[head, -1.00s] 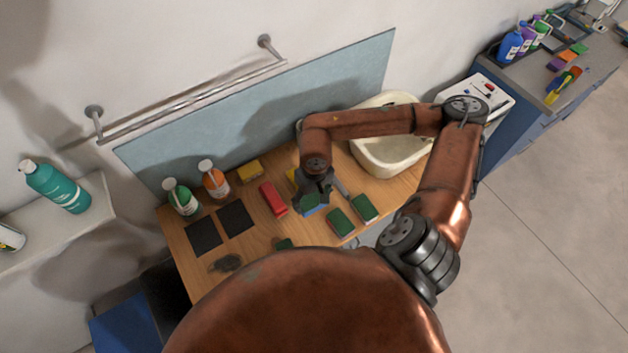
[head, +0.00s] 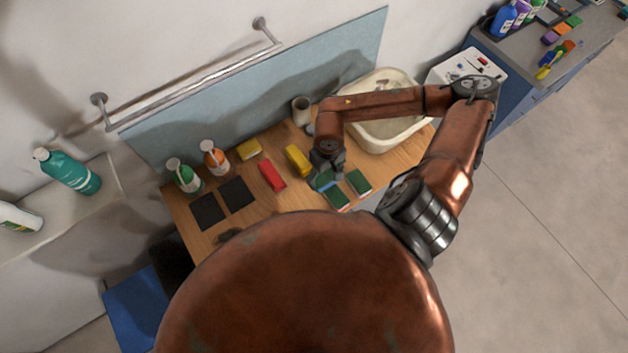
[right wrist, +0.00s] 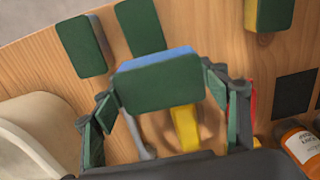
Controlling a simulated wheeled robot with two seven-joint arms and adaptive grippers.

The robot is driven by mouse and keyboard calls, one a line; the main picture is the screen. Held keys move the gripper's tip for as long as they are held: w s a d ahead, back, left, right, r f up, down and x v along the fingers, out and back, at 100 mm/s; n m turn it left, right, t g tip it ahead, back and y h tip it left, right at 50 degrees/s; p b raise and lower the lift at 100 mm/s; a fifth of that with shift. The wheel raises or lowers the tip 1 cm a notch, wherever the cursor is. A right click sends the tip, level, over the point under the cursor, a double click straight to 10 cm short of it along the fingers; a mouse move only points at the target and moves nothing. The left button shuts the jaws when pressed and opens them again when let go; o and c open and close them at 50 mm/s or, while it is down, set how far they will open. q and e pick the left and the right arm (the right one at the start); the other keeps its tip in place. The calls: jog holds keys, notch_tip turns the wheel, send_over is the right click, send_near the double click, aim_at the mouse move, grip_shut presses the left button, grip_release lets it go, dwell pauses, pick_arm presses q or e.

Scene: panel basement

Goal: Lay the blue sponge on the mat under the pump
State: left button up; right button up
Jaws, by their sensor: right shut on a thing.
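The blue sponge (head: 324,184), with a green scouring face, is held in my right gripper (head: 325,172). In the right wrist view the sponge (right wrist: 160,82) sits between the fingers, green face toward the camera and a blue edge showing. It appears to be above the tabletop. Two dark square mats lie on the left of the table: a front one (head: 207,211) and a back one (head: 236,194). A green pump bottle (head: 185,176) stands behind the front mat, and an orange pump bottle (head: 214,158) behind the back mat. My left gripper is out of view.
Two green-topped sponges (right wrist: 82,46) (right wrist: 140,27) lie close to my right gripper. A red block (head: 272,176), a yellow block (head: 298,160), a yellow sponge (head: 249,149) and a cup (head: 302,110) stand on the table. A sink (head: 385,125) is at the right.

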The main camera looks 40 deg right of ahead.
aim_at(318, 178)
jog(key=w+f, duration=0.1)
jog(key=w+f+b, duration=0.1)
jog(key=f, duration=0.1)
jog(key=a+f, duration=0.1)
jog(key=shift+w+f, duration=0.15)
jog(key=shift+w, duration=0.25)
jog(key=shift+w+f+b, duration=0.25)
jog(key=shift+w+b, duration=0.05)
jog(key=shift+b, duration=0.05)
jog(key=f, duration=0.3)
jog(key=shift+w+a+f+b, duration=0.15)
jog(key=shift+w+a+b, duration=0.1)
jog(key=shift+b, duration=0.15)
jog(key=shift+d+f, duration=0.15)
jog(key=shift+f, duration=0.05)
jog(key=shift+f, duration=0.15)
jog(key=o, duration=0.7)
